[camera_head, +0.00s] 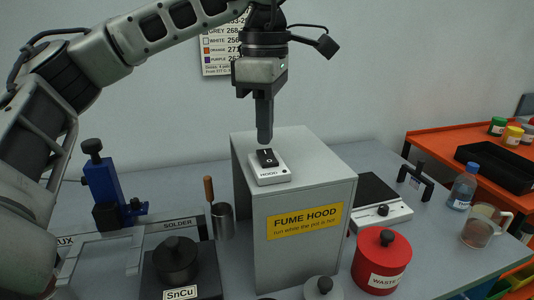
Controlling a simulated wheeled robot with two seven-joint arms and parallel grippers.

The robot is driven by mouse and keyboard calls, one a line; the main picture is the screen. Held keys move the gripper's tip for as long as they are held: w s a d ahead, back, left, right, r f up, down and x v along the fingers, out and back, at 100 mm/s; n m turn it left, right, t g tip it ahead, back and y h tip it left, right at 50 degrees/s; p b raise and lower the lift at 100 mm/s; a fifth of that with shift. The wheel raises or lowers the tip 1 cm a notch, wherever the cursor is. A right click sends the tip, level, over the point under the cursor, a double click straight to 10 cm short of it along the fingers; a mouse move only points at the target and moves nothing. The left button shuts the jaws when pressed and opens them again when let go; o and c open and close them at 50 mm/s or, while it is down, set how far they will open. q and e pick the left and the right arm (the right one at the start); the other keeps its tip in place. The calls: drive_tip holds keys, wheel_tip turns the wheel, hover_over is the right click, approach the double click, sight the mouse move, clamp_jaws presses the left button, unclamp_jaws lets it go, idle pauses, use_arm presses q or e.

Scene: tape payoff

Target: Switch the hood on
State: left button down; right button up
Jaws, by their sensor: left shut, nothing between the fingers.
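The fume hood (318,190) is a grey box with a yellow "FUME HOOD" label on its front. A small white switch box (269,175) marked "HOOD" lies on its top and carries a black rocker switch (268,158). My left gripper (265,138) points straight down with its fingers shut and nothing between them. Its tips are just above or at the far end of the rocker; I cannot tell whether they touch. My right gripper is not in view.
A black pot (176,258) labelled SnCu stands front left, near a metal cup (222,220) with a wooden-handled tool. A red waste can (381,262) stands right of the hood. A blue device (104,185) is at left, a bottle (462,187) and glass mug (481,226) at right.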

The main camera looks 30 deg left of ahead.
sight(265, 152)
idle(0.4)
use_arm(q)
drive_tip(key=shift+f+b, duration=0.8)
drive_tip(key=shift+f, duration=0.25)
idle(0.5)
drive_tip(key=shift+r+p, duration=0.75)
wheel_tip(265, 152, up, 6)
drive_tip(key=p, duration=0.4)
drive_tip(key=shift+f+p, duration=0.15)
drive_tip(key=shift+p, duration=0.2)
drive_tip(key=shift+f, duration=0.1)
